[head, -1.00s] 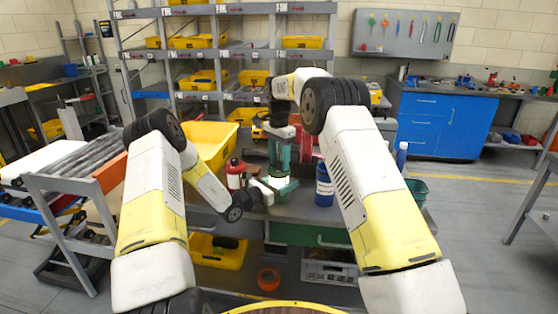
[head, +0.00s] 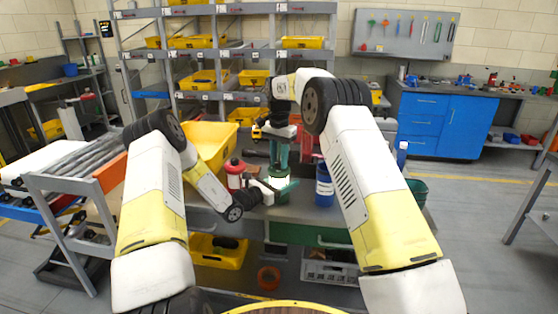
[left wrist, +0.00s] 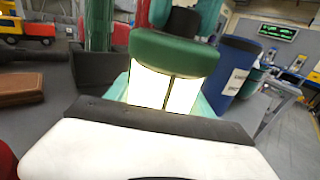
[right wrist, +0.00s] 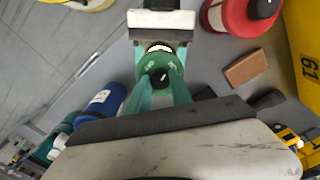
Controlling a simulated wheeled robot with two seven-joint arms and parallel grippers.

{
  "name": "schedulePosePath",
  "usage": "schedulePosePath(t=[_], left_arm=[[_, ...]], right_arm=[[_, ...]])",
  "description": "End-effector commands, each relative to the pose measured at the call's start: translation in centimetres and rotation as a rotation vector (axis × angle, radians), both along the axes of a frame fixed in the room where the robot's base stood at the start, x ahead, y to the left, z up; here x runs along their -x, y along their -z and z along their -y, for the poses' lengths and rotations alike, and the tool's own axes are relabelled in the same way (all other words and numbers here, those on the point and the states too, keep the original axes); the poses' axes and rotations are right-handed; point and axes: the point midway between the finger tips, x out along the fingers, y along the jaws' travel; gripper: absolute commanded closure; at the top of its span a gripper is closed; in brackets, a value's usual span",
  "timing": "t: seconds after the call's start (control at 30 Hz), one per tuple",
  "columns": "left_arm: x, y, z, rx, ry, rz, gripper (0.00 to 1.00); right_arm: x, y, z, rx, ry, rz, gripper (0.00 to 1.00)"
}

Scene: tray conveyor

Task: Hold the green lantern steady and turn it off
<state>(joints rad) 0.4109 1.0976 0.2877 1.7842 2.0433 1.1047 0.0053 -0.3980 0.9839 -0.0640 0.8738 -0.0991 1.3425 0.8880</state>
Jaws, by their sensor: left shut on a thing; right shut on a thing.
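The green lantern (head: 284,187) stands on the workbench, with a bright glow showing in the head view. The left wrist view shows its green cap (left wrist: 175,52) and lit white-yellow panels (left wrist: 165,88). My left gripper (left wrist: 168,85) is shut on the lantern's body from the side, its teal fingers flanking it. My right gripper (head: 279,168) points down from above, its teal fingers shut on the dark knob (right wrist: 161,75) on top of the lantern. The fingers partly cover the knob and cap.
A blue bottle (head: 324,185) stands right of the lantern, and a red container (head: 235,172) to its left. A brown block (right wrist: 247,69) lies nearby. A yellow bin (head: 210,145) is at the left. Shelving with yellow bins (head: 203,78) rises behind the bench.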

Motion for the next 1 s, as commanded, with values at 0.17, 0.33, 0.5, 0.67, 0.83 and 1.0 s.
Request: schedulePosePath(t=[0.17, 0.33, 0.5, 0.67, 0.83, 1.0], left_arm=[[0.02, 0.01, 0.04, 0.000, 0.001, 0.000, 0.96], [0.02, 0.01, 0.04, 0.000, 0.001, 0.000, 0.96], [0.02, 0.01, 0.05, 0.000, 0.001, 0.000, 0.96], [0.03, 0.01, 0.04, 0.000, 0.001, 0.000, 0.96], [0.03, 0.01, 0.04, 0.000, 0.001, 0.000, 0.96], [0.03, 0.01, 0.04, 0.000, 0.001, 0.000, 0.96]], right_arm=[[0.01, 0.01, 0.00, -0.001, -0.167, 0.000, 1.00], [0.00, 0.01, 0.01, 0.000, -0.329, 0.000, 1.00], [0.00, 0.02, 0.02, -0.001, -0.490, 0.000, 1.00], [-0.02, 0.02, 0.05, 0.000, -0.641, 0.000, 1.00], [0.00, 0.02, 0.01, -0.001, -0.803, -0.001, 1.00], [0.00, 0.03, 0.02, -0.001, -0.960, -0.001, 1.00]])
